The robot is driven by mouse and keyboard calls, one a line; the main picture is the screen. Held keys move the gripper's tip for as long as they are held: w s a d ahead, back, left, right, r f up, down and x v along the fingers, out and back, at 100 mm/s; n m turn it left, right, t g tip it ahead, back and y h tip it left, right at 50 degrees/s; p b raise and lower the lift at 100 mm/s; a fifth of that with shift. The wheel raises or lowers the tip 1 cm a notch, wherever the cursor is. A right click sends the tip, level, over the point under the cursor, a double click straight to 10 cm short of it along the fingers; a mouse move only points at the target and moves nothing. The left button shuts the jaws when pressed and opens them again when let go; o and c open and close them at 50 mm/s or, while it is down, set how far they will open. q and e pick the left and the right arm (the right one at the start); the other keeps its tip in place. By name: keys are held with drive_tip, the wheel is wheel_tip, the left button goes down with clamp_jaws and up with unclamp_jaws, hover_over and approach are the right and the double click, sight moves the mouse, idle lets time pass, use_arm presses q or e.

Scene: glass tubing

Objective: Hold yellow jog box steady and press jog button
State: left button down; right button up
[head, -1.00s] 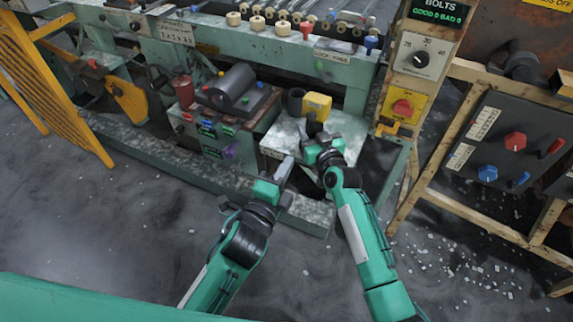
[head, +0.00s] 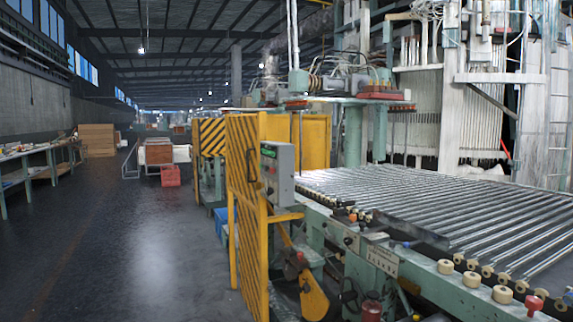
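The yellow jog box and its button are not in the head view now. Neither of my grippers nor my arms is in view. A grey control box (head: 278,173) with small buttons and a green display is mounted by the yellow gate; I cannot tell what its buttons do.
A bench (head: 45,172) and a red crate (head: 170,176) stand further left. The dark aisle floor (head: 150,240) is open.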

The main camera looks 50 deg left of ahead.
drive_tip(key=shift+d+f, duration=0.1)
drive_tip(key=shift+f, duration=0.1)
drive_tip(key=o, duration=1.3)
drive_tip(key=shift+r, duration=0.1)
drive_tip(key=v, duration=1.2)
